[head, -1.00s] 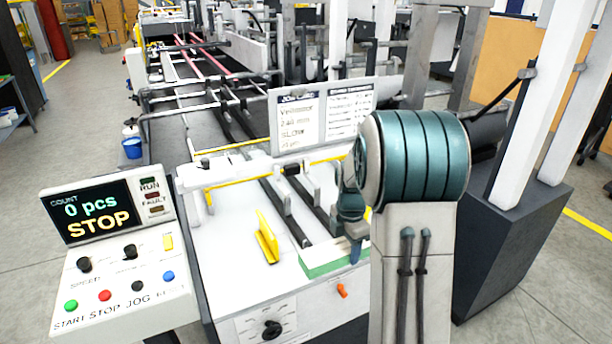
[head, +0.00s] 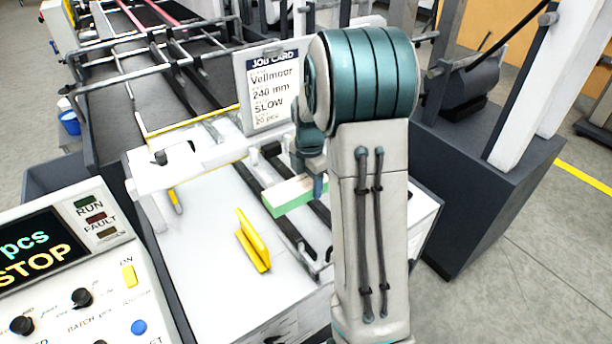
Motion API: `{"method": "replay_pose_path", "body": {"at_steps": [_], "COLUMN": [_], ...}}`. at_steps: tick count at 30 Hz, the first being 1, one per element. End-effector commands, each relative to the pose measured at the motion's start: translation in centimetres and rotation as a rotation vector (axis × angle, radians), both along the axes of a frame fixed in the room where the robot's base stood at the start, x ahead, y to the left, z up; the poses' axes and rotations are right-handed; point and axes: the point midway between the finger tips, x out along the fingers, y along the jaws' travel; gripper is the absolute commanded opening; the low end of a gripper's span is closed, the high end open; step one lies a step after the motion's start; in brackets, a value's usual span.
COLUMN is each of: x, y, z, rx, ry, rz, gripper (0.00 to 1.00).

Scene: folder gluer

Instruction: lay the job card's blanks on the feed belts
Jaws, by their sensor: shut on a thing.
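The job card (head: 270,88) stands behind the feed table and reads Vellmoor, 240 mm, SLOW, 20 pcs. My gripper (head: 315,182) is shut on a stack of blanks (head: 289,196), white on top with a green front edge. My arm hides part of the gripper and the stack's right end. The stack is over the dark feed belts (head: 285,226); I cannot tell whether it touches them. A yellow angled guide (head: 252,241) stands on the white table to the left of the belts.
The control panel (head: 70,275) at the lower left shows pcs and STOP. A dark machine base (head: 490,190) stands on the right.

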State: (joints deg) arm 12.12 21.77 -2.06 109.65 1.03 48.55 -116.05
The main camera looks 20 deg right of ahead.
Motion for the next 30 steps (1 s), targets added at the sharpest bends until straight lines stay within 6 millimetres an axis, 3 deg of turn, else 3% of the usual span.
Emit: {"method": "replay_pose_path", "body": {"at_steps": [30], "x": [-0.1], "y": [-0.3], "z": [-11.0], "rx": [0.0], "ry": [0.001], "rz": [-0.006], "gripper": [0.2]}}
